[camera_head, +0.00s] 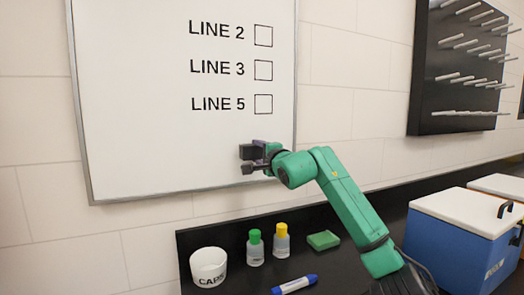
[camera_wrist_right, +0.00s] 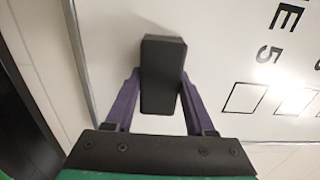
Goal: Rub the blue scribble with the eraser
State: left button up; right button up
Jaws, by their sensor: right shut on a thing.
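My right gripper (camera_head: 263,158) is at the whiteboard (camera_head: 140,110), at its lower right part below the LINE 5 row. It is shut on the black eraser (camera_wrist_right: 163,75), with one purple finger on each side of the block in the wrist view. The eraser also shows as a dark block in the head view (camera_head: 247,152). It is at or very close to the board; I cannot tell if it touches. No blue scribble shows in either view; the eraser and gripper cover part of the board. My left gripper is not in view.
The black counter (camera_head: 215,238) below holds a white CAPS cup (camera_head: 208,268), a green-capped bottle (camera_head: 255,248), a yellow-capped bottle (camera_head: 281,242), a green sponge-like block (camera_head: 323,240) and a blue marker (camera_head: 294,284). A blue cooler (camera_head: 455,245) and a peg rack (camera_head: 430,75) are at right.

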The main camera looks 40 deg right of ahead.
jog(key=shift+w+a+r+p, duration=0.1)
jog(key=shift+w+a+p, duration=0.1)
jog(key=shift+a, duration=0.3)
jog(key=shift+w+a+r+p, duration=0.1)
jog(key=shift+w+a, duration=0.05)
jog(key=shift+a, duration=0.3)
jog(key=shift+w+a+f, duration=0.1)
jog(key=shift+a+f, duration=0.05)
jog(key=shift+a, duration=0.1)
jog(key=shift+f+b, duration=0.25)
jog(key=shift+b, duration=0.15)
jog(key=b+v, duration=0.3)
jog(key=v, duration=0.2)
jog(key=shift+b, duration=0.35)
jog(key=shift+s+a+r, duration=0.15)
jog(key=shift+s, duration=0.2)
